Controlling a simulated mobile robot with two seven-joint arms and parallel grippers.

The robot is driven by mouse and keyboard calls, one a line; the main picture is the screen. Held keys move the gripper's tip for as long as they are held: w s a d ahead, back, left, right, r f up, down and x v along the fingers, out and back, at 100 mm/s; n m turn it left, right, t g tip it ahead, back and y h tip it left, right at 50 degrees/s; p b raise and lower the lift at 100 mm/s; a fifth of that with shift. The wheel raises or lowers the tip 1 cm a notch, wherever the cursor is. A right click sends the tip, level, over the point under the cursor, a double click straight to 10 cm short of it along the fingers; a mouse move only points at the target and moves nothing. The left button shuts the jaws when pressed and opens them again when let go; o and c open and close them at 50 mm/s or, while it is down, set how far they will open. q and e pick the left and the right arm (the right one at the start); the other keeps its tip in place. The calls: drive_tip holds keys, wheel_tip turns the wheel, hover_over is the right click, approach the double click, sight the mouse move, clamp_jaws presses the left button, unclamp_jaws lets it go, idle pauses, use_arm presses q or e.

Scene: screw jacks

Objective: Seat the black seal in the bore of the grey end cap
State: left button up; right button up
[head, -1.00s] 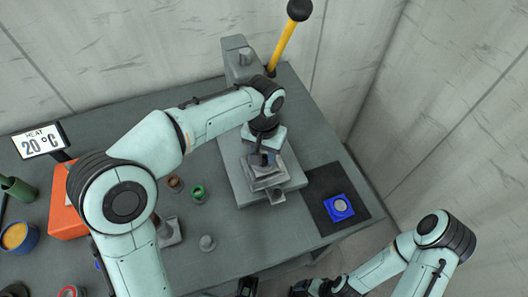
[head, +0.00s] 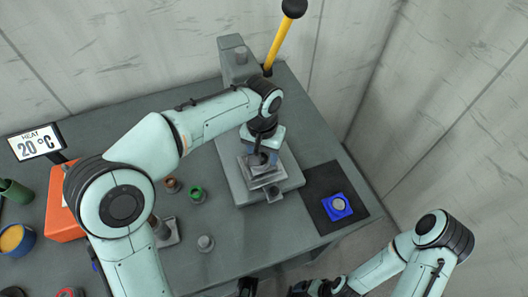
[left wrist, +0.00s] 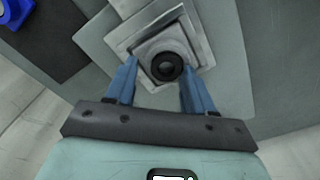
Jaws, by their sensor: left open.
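The grey end cap (left wrist: 148,45) is a squarish block on the press base under my left gripper; it also shows in the head view (head: 270,176), partly covered by the gripper. The black seal (left wrist: 168,67) is a dark ring at the middle of the cap, over its bore; I cannot tell how deep it sits. My left gripper (left wrist: 159,72) is open, with one blue finger on each side of the seal, pointing down at the cap (head: 262,160). My right gripper (head: 300,288) is at the bottom edge of the head view, cut off and dark.
The press has a yellow lever (head: 281,42) behind my left arm. A blue block (head: 330,204) with a grey disc lies on a black mat (head: 322,180) to the right. Green (head: 196,192) and brown (head: 171,185) pieces, a grey piece (head: 205,243) and an orange box (head: 61,215) are left.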

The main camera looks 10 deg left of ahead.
use_arm(q)
drive_tip(key=shift+s+a+f+g, duration=0.3)
drive_tip(key=shift+a+f, duration=0.05)
drive_tip(key=shift+f, duration=0.35)
wheel_tip(320, 180, up, 14)
drive_tip(key=p, duration=0.3)
drive_tip(key=shift+w+f, duration=0.15)
drive_tip(key=shift+f, duration=0.05)
use_arm(e)
drive_tip(key=r, duration=0.1)
drive_tip(key=w+r, duration=0.1)
drive_tip(key=r, duration=0.1)
drive_tip(key=shift+w+r, duration=0.25)
drive_tip(key=shift+w, duration=0.15)
use_arm(q)
drive_tip(key=shift+d, duration=0.1)
use_arm(e)
drive_tip(key=shift+s, duration=0.1)
